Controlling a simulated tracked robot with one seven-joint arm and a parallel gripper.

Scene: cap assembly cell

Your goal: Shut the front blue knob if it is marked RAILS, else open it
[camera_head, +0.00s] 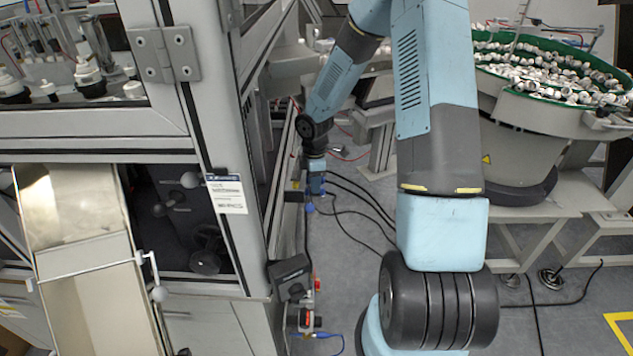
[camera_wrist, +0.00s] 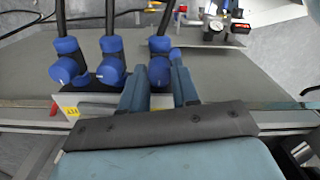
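Three blue knobs stand in a row with black hoses behind them in the wrist view: a left one (camera_wrist: 66,62), a middle one (camera_wrist: 111,62) and a right one (camera_wrist: 159,64). My gripper (camera_wrist: 158,70) has its two blue fingers on either side of the right knob. Whether they press on it cannot be told. A yellow tag (camera_wrist: 71,112) sits below the left knob; its letters are too small to read surely. In the head view my gripper (camera_head: 316,187) points down beside the cabinet, with a little blue knob (camera_head: 309,207) below it.
The cabinet frame (camera_head: 255,215) stands close left of my gripper. A white label (camera_head: 227,193) on it is too small to read. A gauge unit (camera_wrist: 215,27) lies beyond the knobs. Black hoses (camera_head: 355,190) cross the floor. A parts bowl (camera_head: 545,75) stands at right.

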